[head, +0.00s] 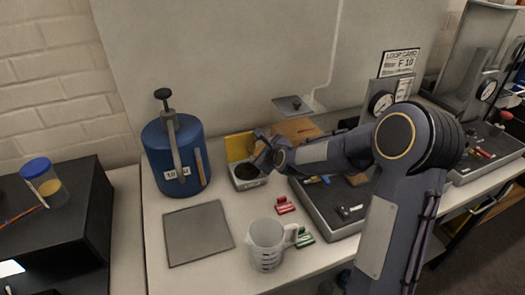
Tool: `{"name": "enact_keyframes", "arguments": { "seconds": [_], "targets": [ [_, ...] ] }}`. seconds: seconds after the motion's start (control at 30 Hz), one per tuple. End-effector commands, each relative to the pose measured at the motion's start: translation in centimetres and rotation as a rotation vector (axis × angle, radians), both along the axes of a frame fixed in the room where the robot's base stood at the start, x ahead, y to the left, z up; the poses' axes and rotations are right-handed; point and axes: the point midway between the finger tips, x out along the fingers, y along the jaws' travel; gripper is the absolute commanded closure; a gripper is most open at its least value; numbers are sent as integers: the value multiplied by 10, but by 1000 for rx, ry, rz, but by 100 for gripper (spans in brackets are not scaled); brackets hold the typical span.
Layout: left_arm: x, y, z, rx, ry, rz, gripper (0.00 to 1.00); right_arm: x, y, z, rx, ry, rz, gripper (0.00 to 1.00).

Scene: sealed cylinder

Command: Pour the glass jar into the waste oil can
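A clear jar (45,182) with a blue lid and some amber content stands tilted in the picture on a black cabinet at the far left. No waste oil can is clearly labelled; a blue cylinder (174,152) with a clamp on top and a tag reading 10 stands at the back left of the bench. A small square metal box (246,176) with a dark round opening sits right of it. My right gripper (262,150) is just above and beside this box; its fingers are too small to tell open from shut. My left gripper is out of view.
A clear measuring jug (266,244) stands at the bench front, near red (285,205) and green (304,238) small parts. A grey square plate (198,232) lies front left. A dark tray (335,220) and dial gauges (381,103) are right. A gap separates bench and cabinet (85,235).

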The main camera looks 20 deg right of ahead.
Motion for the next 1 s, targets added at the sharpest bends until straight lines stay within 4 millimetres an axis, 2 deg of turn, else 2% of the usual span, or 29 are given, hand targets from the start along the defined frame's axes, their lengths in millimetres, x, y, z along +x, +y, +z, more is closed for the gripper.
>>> {"name": "enact_keyframes", "arguments": {
  "seconds": [1.0],
  "targets": [
    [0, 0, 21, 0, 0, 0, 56, 0, -2, 1, -130, 6, 1, 69]
  ]
}}
